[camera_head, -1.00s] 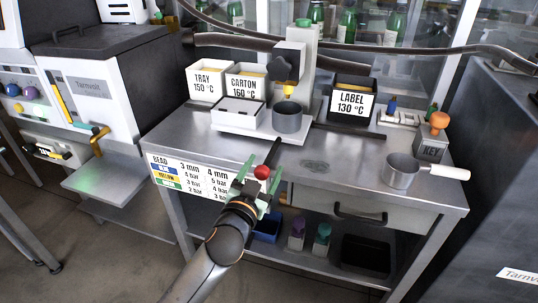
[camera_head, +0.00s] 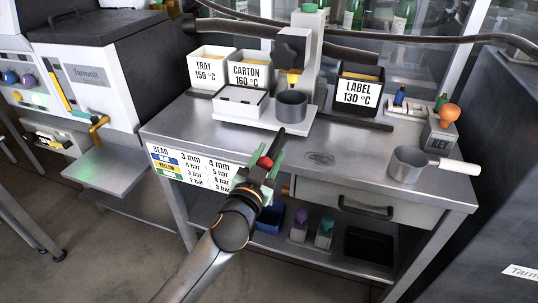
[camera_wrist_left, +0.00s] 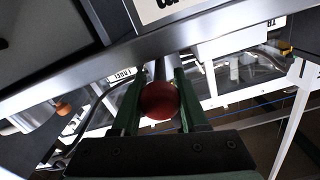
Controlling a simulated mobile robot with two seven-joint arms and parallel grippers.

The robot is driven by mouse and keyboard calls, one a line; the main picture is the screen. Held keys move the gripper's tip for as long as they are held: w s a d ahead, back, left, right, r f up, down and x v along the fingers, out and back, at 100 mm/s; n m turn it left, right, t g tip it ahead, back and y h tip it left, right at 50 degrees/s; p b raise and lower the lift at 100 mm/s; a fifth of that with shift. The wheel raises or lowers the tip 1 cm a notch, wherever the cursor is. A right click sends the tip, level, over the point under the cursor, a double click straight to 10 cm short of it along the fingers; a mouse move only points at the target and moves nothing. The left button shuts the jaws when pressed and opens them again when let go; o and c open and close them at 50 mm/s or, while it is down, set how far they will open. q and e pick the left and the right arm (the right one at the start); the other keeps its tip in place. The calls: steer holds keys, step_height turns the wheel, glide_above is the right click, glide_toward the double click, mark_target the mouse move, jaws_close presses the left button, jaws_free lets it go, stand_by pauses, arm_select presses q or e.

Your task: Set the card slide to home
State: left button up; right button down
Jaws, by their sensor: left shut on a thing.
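The red ball knob (camera_head: 265,162) stands at the front edge of the steel bench, at the near end of a dark rod (camera_head: 277,143) that leads back toward the grey cup (camera_head: 291,104). I take the rod and knob to be the card slide's handle; the rest of the slide is not clear. My left gripper (camera_head: 260,168) has its green fingers around the knob and is shut on it. In the left wrist view the red knob (camera_wrist_left: 159,101) fills the space between the two green fingers. My right gripper is not in view.
A white platform (camera_head: 230,116) with a white box stands behind the rod. Tray, carton and label bins (camera_head: 357,94) line the back. A saucepan (camera_head: 408,164) sits at the right, its handle over the bench edge. A drawer (camera_head: 365,204) is below.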

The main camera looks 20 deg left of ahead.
arm_select(q)
jaws_close()
stand_by(0.8)
